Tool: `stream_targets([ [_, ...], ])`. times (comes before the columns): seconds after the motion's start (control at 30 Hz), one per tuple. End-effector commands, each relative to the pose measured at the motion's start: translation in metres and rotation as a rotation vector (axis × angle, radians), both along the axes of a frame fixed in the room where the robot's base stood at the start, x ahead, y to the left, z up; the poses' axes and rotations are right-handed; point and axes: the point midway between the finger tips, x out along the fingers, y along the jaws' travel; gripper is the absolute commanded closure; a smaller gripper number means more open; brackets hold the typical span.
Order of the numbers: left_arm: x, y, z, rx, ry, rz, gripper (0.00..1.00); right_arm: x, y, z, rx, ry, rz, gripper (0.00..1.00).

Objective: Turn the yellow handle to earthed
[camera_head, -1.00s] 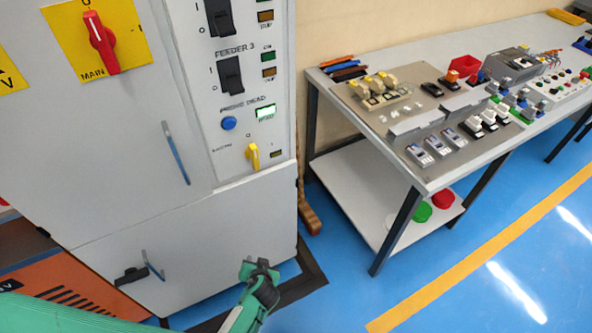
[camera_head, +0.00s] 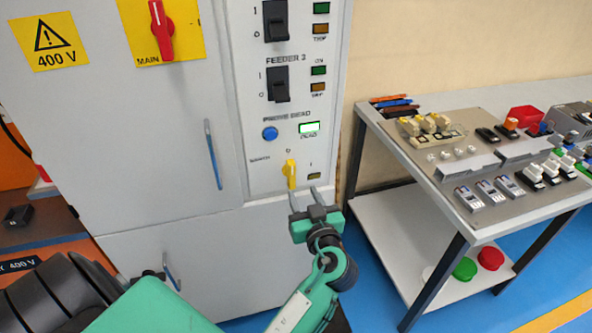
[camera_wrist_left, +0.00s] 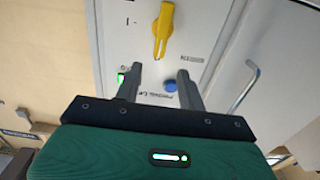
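The yellow handle (camera_head: 290,174) is on the lower part of the grey cabinet's control panel, below the blue button and the lit green "DEAD" lamp. It stands about upright, with an "I" mark to its right. In the left wrist view the yellow handle (camera_wrist_left: 163,30) shows beyond the fingertips, apart from them. My left gripper (camera_head: 304,198) is just below and slightly right of the handle in the head view, its two fingers apart with nothing between them. It also shows in the left wrist view (camera_wrist_left: 160,85), open. My right gripper is not in view.
The cabinet (camera_head: 150,190) carries a red main switch (camera_head: 161,30), black feeder switches (camera_head: 278,84), a blue button (camera_head: 270,133) and a door handle (camera_head: 213,155) that sticks out. A workbench (camera_head: 400,150) with parts stands to the right.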

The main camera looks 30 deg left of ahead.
Motion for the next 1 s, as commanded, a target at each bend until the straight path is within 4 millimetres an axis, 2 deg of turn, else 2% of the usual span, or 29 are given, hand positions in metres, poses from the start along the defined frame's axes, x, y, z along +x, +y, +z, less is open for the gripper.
stream_targets([
  [0.2, 0.029, 0.035, 0.004, 0.005, 0.0, 0.0, 0.6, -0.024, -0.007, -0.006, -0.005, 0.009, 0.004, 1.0],
  [0.5, 0.059, 0.069, 0.001, 0.003, 0.002, -0.002, 0.6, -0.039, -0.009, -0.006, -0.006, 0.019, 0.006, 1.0],
  [0.9, 0.065, 0.076, 0.0, 0.001, 0.002, -0.002, 0.6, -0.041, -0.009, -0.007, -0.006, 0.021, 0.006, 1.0],
  [0.93, 0.065, 0.076, 0.0, 0.001, 0.002, -0.002, 0.62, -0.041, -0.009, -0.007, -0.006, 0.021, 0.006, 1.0],
  [1.0, 0.065, 0.075, -0.001, 0.001, 0.002, -0.002, 0.76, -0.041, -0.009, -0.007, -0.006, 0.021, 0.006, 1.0],
])
